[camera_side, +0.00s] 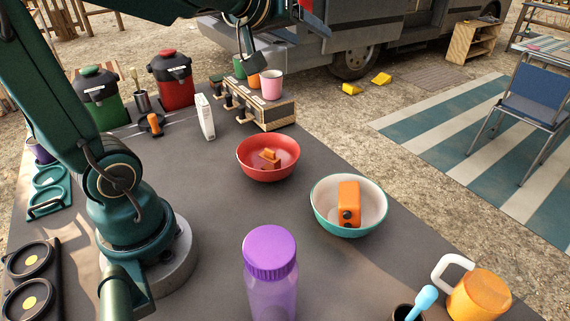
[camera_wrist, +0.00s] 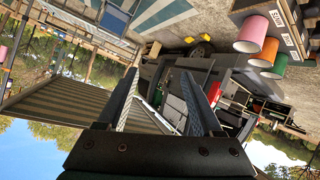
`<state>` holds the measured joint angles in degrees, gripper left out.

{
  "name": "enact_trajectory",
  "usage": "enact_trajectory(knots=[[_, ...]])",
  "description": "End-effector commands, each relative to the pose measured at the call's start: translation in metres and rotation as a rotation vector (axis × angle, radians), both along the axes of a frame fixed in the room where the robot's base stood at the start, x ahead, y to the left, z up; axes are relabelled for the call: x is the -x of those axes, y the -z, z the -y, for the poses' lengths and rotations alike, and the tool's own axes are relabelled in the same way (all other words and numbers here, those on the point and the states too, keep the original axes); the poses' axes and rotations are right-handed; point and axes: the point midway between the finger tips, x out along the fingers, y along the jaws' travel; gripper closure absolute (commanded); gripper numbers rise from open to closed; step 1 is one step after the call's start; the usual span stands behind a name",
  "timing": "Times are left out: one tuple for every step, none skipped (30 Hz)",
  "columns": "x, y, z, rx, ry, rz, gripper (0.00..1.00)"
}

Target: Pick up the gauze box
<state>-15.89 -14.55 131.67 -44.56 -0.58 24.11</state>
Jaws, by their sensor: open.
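A slim, upright white box with small print on its face (camera_side: 205,117) stands on the dark table in the side view, left of the cup rack. It looks like the gauze box, but its print is too small to read. My gripper (camera_wrist: 158,88) is open and empty in the wrist view, its two fingers wide apart with only background between them. In the side view my wrist is high at the top, right of the white box and apart from it; the fingers are not clear there. The white box does not show in the wrist view.
Near the white box are a red jug (camera_side: 174,82), a green jug (camera_side: 103,100) and a rack with cups (camera_side: 262,112). A red bowl (camera_side: 267,171) and a teal-white bowl (camera_side: 322,205) hold orange items. A purple bottle (camera_side: 270,285) stands in front.

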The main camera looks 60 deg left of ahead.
Motion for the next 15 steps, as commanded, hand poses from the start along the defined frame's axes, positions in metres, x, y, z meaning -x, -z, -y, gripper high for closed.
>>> enact_trajectory(knots=[[-0.002, 0.007, -0.034, -0.012, -0.121, 0.008, 0.32], [0.0, 0.009, -0.052, -0.024, -0.19, 0.013, 0.32], [0.004, 0.013, -0.076, -0.043, -0.28, 0.015, 0.32], [0.009, 0.016, -0.092, -0.056, -0.343, 0.013, 0.32], [0.015, 0.019, -0.106, -0.071, -0.402, 0.006, 0.32], [0.023, 0.023, -0.124, -0.09, -0.474, -0.004, 0.32], [0.029, 0.026, -0.135, -0.104, -0.526, -0.013, 0.32], [0.036, 0.029, -0.146, -0.117, -0.575, -0.024, 0.32], [0.046, 0.033, -0.159, -0.137, -0.637, -0.04, 0.32], [0.054, 0.035, -0.168, -0.15, -0.681, -0.053, 0.32], [0.062, 0.039, -0.177, -0.164, -0.725, -0.069, 0.32], [0.073, 0.042, -0.186, -0.183, -0.779, -0.089, 0.32], [0.081, 0.045, -0.193, -0.197, -0.818, -0.108, 0.32], [0.089, 0.047, -0.2, -0.209, -0.858, -0.125, 0.32], [0.101, 0.051, -0.207, -0.228, -0.908, -0.151, 0.32]])
